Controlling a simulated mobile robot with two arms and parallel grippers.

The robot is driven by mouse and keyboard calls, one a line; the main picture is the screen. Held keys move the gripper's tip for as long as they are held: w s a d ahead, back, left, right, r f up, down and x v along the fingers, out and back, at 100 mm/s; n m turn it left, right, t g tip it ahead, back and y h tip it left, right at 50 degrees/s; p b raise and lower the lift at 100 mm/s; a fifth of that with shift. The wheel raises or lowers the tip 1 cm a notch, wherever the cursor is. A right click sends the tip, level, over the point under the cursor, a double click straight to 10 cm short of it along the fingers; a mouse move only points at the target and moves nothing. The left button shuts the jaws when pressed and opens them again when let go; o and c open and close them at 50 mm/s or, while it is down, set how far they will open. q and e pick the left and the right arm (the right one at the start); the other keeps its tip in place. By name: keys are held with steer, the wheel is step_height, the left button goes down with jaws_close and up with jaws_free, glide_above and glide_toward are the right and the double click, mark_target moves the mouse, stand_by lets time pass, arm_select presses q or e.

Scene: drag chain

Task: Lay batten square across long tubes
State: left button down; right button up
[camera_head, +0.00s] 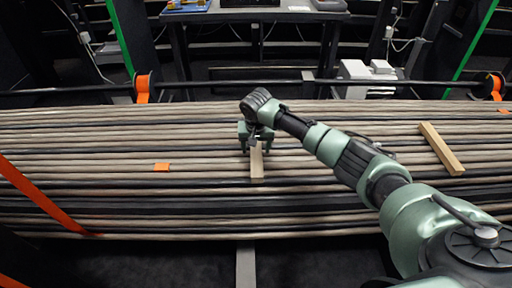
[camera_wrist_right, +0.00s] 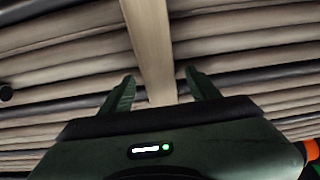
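The long tubes (camera_head: 100,160) lie side by side in a wide bundle running left to right, beige with some black ones. A pale wooden batten (camera_head: 257,168) lies under my right gripper (camera_head: 257,148), pointing across the tubes at about a right angle. In the right wrist view the batten (camera_wrist_right: 149,40) runs between the two fingers of the right gripper (camera_wrist_right: 161,80). The fingers are open, with gaps on both sides of the wood. The gripper hides part of the batten. A second batten (camera_head: 441,149) lies slanted across the tubes at the right. My left gripper is not in view.
Orange straps (camera_head: 40,198) cross the bundle at the left, with orange pieces (camera_head: 142,88) on a dark bar behind. A small orange tag (camera_head: 162,168) sits on the tubes. A dark table (camera_head: 255,15) and white boxes (camera_head: 365,75) stand behind.

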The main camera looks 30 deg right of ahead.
steer(key=shift+r, duration=0.4)
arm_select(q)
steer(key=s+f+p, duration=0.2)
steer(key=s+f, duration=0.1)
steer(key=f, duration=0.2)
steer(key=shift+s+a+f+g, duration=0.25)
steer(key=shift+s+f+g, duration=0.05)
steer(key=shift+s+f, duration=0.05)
arm_select(e)
steer(key=v, duration=0.7)
steer(key=shift+s, duration=0.1)
